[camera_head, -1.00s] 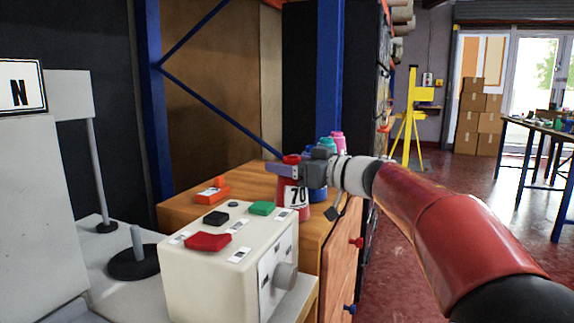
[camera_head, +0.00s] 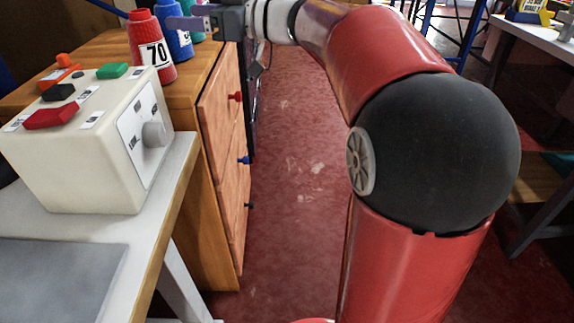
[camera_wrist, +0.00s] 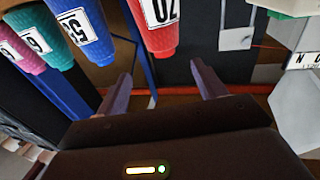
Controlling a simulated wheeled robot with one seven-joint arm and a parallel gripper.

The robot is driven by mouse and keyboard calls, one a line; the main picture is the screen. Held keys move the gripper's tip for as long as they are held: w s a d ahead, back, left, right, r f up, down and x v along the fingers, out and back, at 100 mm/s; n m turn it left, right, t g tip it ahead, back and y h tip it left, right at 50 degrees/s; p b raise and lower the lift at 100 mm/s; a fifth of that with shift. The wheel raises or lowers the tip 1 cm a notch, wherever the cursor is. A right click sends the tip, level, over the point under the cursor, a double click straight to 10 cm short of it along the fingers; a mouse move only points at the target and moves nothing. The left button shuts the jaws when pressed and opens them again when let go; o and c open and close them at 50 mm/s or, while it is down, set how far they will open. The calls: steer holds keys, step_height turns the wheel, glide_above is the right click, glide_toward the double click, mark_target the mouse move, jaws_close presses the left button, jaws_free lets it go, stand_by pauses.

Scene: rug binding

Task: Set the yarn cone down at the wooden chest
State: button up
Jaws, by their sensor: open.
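Several yarn cones stand on top of the wooden chest (camera_head: 190,86). The red cone labelled 70 (camera_head: 145,52) stands upright nearest the chest's front; blue (camera_head: 176,40) and teal (camera_head: 197,35) cones are behind it. The red cone (camera_wrist: 155,35) shows beyond the gap; blue (camera_wrist: 85,25), teal (camera_wrist: 40,38) and pink (camera_wrist: 12,45) cones are to the left. No cone is held.
A cream control box (camera_head: 85,150) with coloured buttons stands on a pale bench (camera_head: 165,225) left of the chest. Coloured drawer knobs stick out from the chest front. Red floor (camera_head: 285,190) is clear beside it.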

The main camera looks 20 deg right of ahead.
steer(key=s+d+r+m+t+h, duration=0.2)
steer(key=d+m+t+h, duration=0.6)
steer(key=t+h, duration=0.15)
steer(key=s+d+f+m+g+h, duration=0.3)
steer(key=s+d+f+m+h, duration=0.15)
steer(key=f+h, duration=0.25)
steer(key=s+a+f+g, duration=0.2)
steer(key=s+f+g, duration=0.3)
steer(key=s+f, duration=0.6)
steer(key=s+a+f+n+g+y, duration=0.1)
steer(key=s+a+f+g, duration=0.1)
steer(key=s+f+g, duration=0.4)
steer(key=s+f, duration=0.5)
steer(key=shift+s+f, duration=0.15)
steer(key=shift+s, duration=0.1)
